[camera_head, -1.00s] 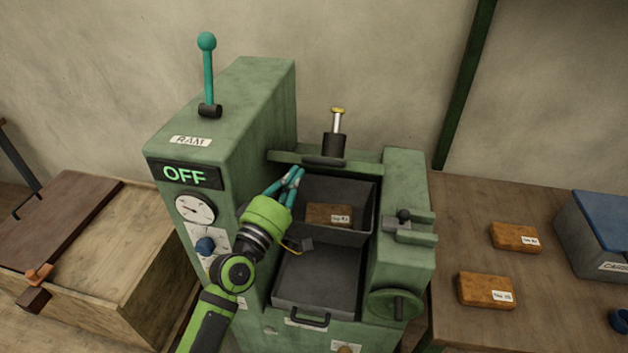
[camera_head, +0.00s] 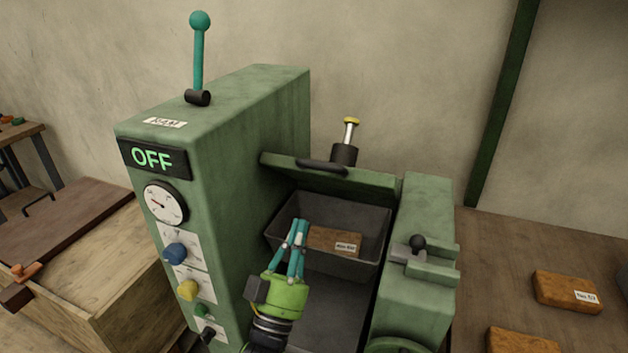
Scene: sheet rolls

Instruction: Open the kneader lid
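The green kneader (camera_head: 215,125) stands against the wall, and its display reads OFF. Its lid (camera_head: 370,184), a green panel with a black handle (camera_head: 322,167), is raised at the back of the chamber. The chamber below is uncovered. A grey tray (camera_head: 375,222) in it holds a brown labelled block (camera_head: 333,240). My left gripper (camera_head: 300,224) is in front of the tray, below the lid and apart from its handle. Its teal fingertips come together with nothing visible between them. My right gripper is out of view.
A teal ram lever (camera_head: 199,55) stands upright on the tall left housing. A yellow-topped plunger (camera_head: 348,140) rises behind the lid. A black-knobbed latch (camera_head: 416,247) sits on the right housing. Brown blocks (camera_head: 567,290) lie on the right table; a wooden crate (camera_head: 125,270) stands left.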

